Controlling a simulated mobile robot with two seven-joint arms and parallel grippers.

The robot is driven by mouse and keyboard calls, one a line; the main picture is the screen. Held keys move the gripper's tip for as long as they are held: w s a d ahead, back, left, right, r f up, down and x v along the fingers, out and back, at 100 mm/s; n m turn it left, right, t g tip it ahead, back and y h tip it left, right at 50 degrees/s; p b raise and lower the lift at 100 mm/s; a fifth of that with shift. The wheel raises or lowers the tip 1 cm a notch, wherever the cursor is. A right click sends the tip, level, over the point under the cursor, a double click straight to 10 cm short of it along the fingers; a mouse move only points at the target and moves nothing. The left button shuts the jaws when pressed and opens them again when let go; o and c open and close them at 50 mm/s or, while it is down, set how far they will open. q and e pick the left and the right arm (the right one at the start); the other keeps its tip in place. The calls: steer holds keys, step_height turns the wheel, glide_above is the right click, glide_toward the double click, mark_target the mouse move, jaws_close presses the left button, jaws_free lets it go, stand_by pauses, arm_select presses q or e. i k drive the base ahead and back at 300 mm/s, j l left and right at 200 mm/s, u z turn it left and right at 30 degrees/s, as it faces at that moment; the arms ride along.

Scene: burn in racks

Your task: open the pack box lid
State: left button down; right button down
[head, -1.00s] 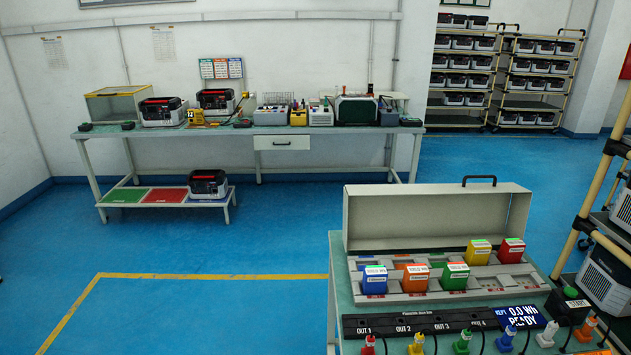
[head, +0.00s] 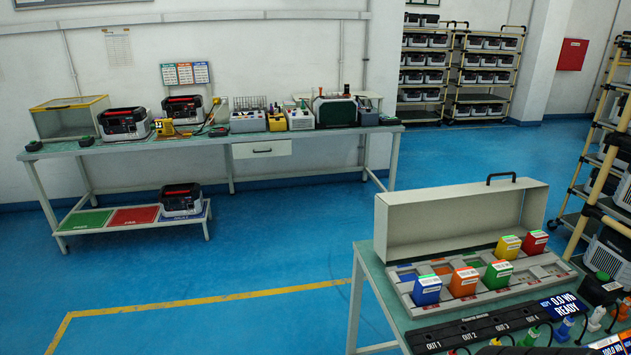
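The pack box (head: 478,304) is a long grey tray on the green-topped table at the right. Its pale grey lid (head: 450,222) stands upright along the back edge, raised clear of the tray, with a black handle (head: 501,178) at the top. Coloured packs sit in the tray: blue (head: 426,291), orange (head: 463,283), green (head: 497,275), yellow (head: 508,247) and red (head: 534,243). Some slots look empty. Neither of my grippers is in view.
A black strip (head: 470,330) with labelled outlets and a small READY display (head: 563,304) lie before the box. A long workbench (head: 215,142) stands along the back wall. Racks of power units (head: 485,75) stand beyond. Blue floor between is clear.

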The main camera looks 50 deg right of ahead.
mark_target(408, 223)
steer(key=i+j+z, duration=0.1)
steer(key=i+z, duration=0.25)
steer(key=i, duration=0.25)
steer(key=i+j+z, duration=0.2)
steer(key=i+z, duration=0.15)
steer(key=i, duration=0.2)
steer(key=i+z, duration=0.25)
steer(key=i, duration=0.4)
steer(key=i+z, duration=0.3)
steer(key=i, duration=0.4)
steer(key=i+j+z, duration=0.15)
steer(key=i+z, duration=0.3)
steer(key=i+j+z, duration=0.3)
steer(key=i+z, duration=0.15)
steer(key=i+j+z, duration=0.2)
steer(key=z, duration=0.25)
steer(key=i+j+z, duration=0.6)
steer(key=j+z, duration=0.25)
steer(key=i+j+z, duration=0.15)
steer(key=j+z, duration=0.3)
steer(key=l, duration=0.1)
